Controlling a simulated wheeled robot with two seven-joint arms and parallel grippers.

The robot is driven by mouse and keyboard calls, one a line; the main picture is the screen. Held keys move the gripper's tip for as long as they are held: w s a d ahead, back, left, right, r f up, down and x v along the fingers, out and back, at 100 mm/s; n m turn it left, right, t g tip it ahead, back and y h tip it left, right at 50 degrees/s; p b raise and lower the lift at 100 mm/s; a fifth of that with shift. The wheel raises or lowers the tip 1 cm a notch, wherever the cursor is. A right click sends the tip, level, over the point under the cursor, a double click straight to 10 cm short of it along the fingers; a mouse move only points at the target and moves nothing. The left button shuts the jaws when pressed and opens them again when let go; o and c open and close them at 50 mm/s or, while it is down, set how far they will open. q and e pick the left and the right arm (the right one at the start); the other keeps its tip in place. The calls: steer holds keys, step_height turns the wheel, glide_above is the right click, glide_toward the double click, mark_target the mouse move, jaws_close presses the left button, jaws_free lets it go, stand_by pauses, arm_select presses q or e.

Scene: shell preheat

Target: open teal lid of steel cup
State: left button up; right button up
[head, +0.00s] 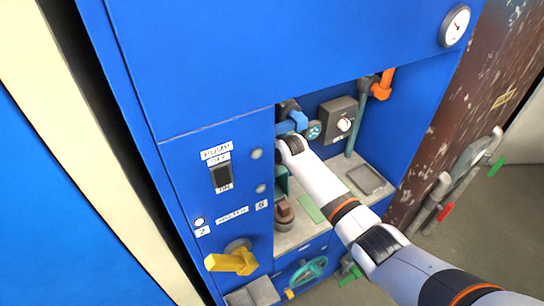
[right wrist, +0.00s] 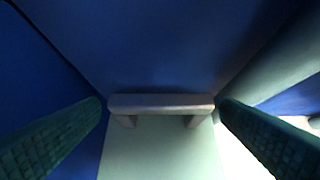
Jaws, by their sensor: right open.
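In the right wrist view a pale teal surface (right wrist: 160,152), which looks like the lid, carries a grey-pink bar handle (right wrist: 160,101) on two short legs. My right gripper (right wrist: 161,105) is open, with one dark green finger on each side of the handle. A gap shows between each finger and the handle ends, and nothing is held. In the head view my right arm reaches into the recess of the blue cabinet and covers the work area. A teal piece (head: 281,180) shows just left of the arm; I cannot tell if it is the lid. The steel cup is not clearly visible. My left gripper is out of view.
The blue cabinet (head: 250,60) surrounds the recess. Inside are a grey box with a knob (head: 338,120), a vertical pipe with an orange handle (head: 381,84), a brown-grey fitting (head: 284,215) and a dark flat plate (head: 367,179). A yellow handle (head: 232,262) juts out lower left.

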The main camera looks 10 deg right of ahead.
steer(key=v, duration=1.1)
steer(key=shift+s, duration=0.15)
steer(key=shift+r, duration=0.1)
